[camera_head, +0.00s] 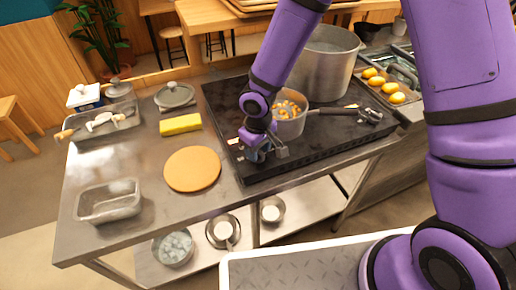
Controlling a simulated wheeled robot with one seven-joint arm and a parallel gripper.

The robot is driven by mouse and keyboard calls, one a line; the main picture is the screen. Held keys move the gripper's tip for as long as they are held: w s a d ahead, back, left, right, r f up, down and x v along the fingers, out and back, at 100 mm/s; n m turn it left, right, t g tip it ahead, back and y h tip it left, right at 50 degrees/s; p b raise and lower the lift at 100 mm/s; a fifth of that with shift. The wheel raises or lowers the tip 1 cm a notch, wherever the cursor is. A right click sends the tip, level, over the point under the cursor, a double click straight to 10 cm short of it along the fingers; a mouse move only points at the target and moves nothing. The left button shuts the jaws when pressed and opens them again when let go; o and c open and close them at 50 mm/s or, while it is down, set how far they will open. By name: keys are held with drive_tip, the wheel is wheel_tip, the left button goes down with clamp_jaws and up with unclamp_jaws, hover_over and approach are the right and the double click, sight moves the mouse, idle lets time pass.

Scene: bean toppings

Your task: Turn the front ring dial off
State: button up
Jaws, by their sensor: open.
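The black cooktop (222,105) sits on the steel counter. My gripper (268,158) is low over its front left part, close to the surface, with the purple wrist above it. The gripper is open; I see nothing held in it. I cannot make out the front ring dial; the gripper and wrist cover part of that area. A small pan (291,129) with orange-brown beans stands just behind my gripper, its dark handle pointing right. I cannot tell whether the gripper touches anything.
A large steel pot (325,72) stands at the back of the cooktop. A round wooden board (192,169), a yellow block (180,124), a lid (174,95) and a metal tin (108,202) lie to the left. A tray of yellow food (385,84) is at the right.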

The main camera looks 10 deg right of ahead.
clamp_jaws()
drive_tip(key=n, duration=0.4)
drive_tip(key=shift+n, duration=0.3)
drive_tip(key=n, duration=0.4)
idle(0.7)
unclamp_jaws()
